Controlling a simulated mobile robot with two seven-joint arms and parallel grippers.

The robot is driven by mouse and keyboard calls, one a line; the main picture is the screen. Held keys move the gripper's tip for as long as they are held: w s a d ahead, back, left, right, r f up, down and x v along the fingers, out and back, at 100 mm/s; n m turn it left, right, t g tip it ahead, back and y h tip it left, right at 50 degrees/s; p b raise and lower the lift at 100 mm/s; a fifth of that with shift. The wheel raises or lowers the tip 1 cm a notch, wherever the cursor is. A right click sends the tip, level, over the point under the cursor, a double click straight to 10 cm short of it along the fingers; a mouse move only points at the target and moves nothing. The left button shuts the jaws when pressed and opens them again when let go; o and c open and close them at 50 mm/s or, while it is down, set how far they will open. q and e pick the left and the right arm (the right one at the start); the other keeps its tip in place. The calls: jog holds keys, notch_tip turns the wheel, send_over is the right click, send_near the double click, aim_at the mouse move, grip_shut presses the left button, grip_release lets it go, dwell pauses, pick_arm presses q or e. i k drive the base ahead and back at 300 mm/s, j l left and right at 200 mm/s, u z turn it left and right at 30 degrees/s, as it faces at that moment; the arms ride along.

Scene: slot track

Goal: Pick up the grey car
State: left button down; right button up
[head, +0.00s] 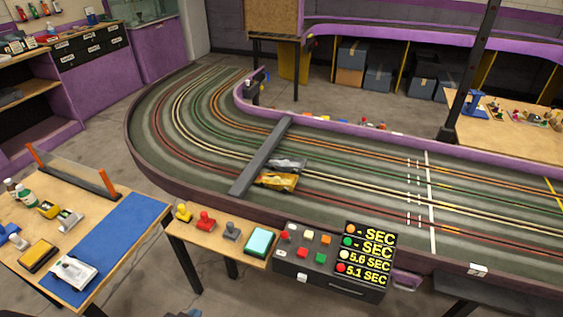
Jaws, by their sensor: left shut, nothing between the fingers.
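A grey car (289,164) sits on the slot track (330,185), just right of the dark grey bridge bar (262,157). A yellow car (277,182) stands close beside it on the near side. A pale grey-white car (73,272) lies on the blue mat of the left table, and a smaller grey one (70,220) is behind it. Only a small piece of my left gripper (190,313) shows at the bottom edge, far from the cars on the track; it is shut and empty. My right gripper is not in view.
A control box with a lap display (366,252) stands at the track's near edge. Left of it, a narrow shelf holds yellow, red and grey controllers and a teal box (260,242). The left table (110,200) carries bottles and tools. The track right of the cars is clear.

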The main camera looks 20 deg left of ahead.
aim_at(294, 165)
jog(key=i+l+u, duration=0.3)
jog(key=l+u, duration=0.3)
jog(key=l, duration=0.15)
jog(key=i+l+u, duration=0.55)
jog(key=i+j+u, duration=0.3)
jog(key=i+j, duration=0.05)
jog(key=i, duration=0.05)
